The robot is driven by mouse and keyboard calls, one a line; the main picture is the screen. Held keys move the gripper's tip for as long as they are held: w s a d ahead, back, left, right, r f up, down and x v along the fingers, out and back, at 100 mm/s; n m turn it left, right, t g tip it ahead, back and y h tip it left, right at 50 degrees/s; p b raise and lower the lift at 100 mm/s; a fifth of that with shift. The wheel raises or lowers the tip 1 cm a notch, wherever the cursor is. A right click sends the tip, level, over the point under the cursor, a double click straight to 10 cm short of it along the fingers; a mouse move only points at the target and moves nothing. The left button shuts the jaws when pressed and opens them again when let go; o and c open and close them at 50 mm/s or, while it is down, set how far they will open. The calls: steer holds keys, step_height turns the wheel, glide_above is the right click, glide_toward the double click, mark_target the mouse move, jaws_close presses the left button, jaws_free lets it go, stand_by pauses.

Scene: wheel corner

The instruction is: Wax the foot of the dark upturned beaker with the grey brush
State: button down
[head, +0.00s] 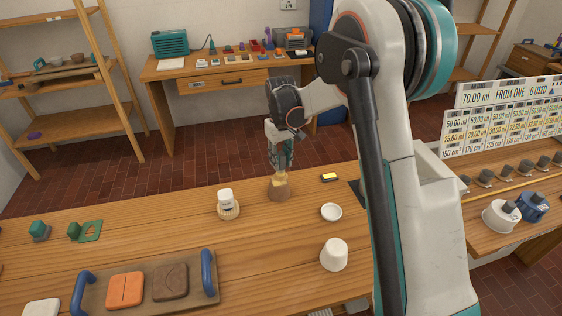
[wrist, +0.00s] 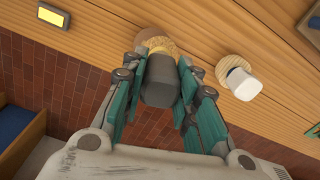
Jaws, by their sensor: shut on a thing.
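My gripper (head: 281,163) is shut on the grey brush, whose dark grey handle (wrist: 161,80) shows between the fingers in the wrist view. Its tan bristles (head: 279,180) point down. They meet the top of the brown, dark upturned beaker (head: 279,194) in the head view; whether they press on it I cannot tell. In the wrist view the beaker (wrist: 150,42) is mostly hidden behind the bristles and handle. A white-handled piece with a tan, bristle-like base (head: 228,204) stands to the left. A white upturned beaker (head: 333,255) stands nearer the front.
A small white dish (head: 331,212) and a yellow-topped block (head: 331,177) lie to the right of the brown beaker. A tray with blue handles (head: 148,283) holds an orange and a brown slab at front left. Bare wood (head: 175,225) lies left of the white-handled piece.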

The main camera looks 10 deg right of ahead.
steer(key=shift+r+p, duration=0.6)
steer(key=shift+r, duration=0.9)
